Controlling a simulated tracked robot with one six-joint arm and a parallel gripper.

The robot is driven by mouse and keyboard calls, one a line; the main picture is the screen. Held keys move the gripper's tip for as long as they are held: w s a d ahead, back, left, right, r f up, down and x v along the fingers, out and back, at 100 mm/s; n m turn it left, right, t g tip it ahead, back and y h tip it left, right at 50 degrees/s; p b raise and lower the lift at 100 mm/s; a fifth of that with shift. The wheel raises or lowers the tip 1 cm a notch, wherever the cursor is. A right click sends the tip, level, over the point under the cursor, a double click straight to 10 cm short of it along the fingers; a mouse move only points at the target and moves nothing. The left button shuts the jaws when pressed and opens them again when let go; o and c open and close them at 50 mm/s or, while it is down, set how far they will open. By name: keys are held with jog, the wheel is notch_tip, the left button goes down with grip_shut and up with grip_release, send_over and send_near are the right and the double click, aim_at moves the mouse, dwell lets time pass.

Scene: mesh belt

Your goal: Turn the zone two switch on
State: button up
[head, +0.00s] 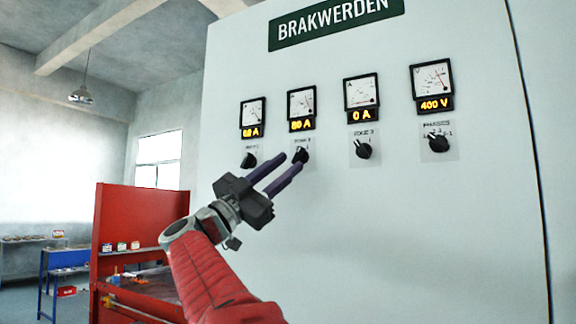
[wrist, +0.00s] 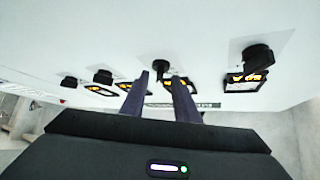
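The zone two switch (head: 300,155) is a black rotary knob on a pale plate, second from the left in a row on the cabinet. The lit display above it (head: 301,125) seems to read 80 A. Its small label is too blurred to read surely. My gripper (head: 291,163) is open, its two purple fingers reaching up to this knob. In the wrist view the picture is upside down, and the knob (wrist: 160,67) shows just beyond and between the fingertips (wrist: 158,77). Nothing is held. I cannot tell whether a finger touches the knob.
The pale cabinet (head: 400,230) carries neighbouring knobs: one left (head: 249,160), a zone 3 knob (head: 363,150) and a phases knob (head: 438,143) right. Meters sit above them. A red workbench (head: 142,207) stands left. The cabinet face below the knobs is bare.

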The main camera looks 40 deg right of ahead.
jog(key=v, duration=1.2)
jog(key=shift+s, duration=0.1)
jog(key=shift+t, duration=0.3)
